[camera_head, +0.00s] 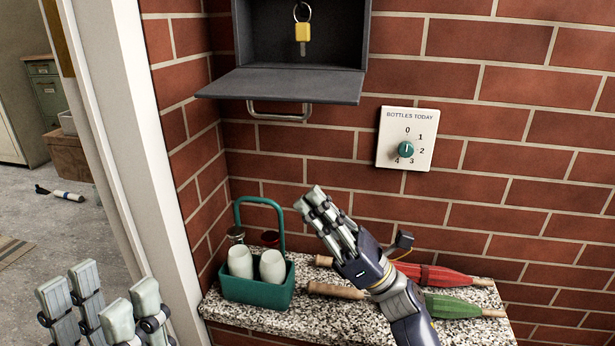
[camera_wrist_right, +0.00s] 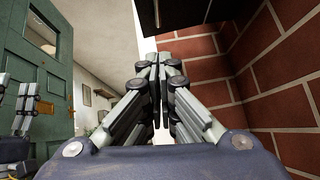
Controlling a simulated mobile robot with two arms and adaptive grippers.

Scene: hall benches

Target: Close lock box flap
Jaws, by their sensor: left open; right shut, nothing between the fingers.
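A dark grey lock box (camera_head: 350,35) is on the brick wall at the top of the head view. Its flap (camera_head: 285,85) hangs open, roughly level, with a metal handle (camera_head: 280,112) beneath it. A key with a yellow tag (camera_head: 303,32) hangs inside. My right gripper (camera_head: 322,200) is shut and empty, below the flap and apart from it. It also shows in the right wrist view (camera_wrist_right: 158,60), with a dark panel, seemingly the flap (camera_wrist_right: 190,12), above it. My left gripper (camera_head: 100,300) is open and empty at the lower left.
A speckled stone shelf (camera_head: 345,325) holds a green carrier (camera_head: 258,292) with white bottles, and red (camera_head: 440,277) and green (camera_head: 455,306) umbrellas. A dial plate (camera_head: 405,138) is on the wall right of the flap. A white door frame (camera_head: 130,150) stands at left.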

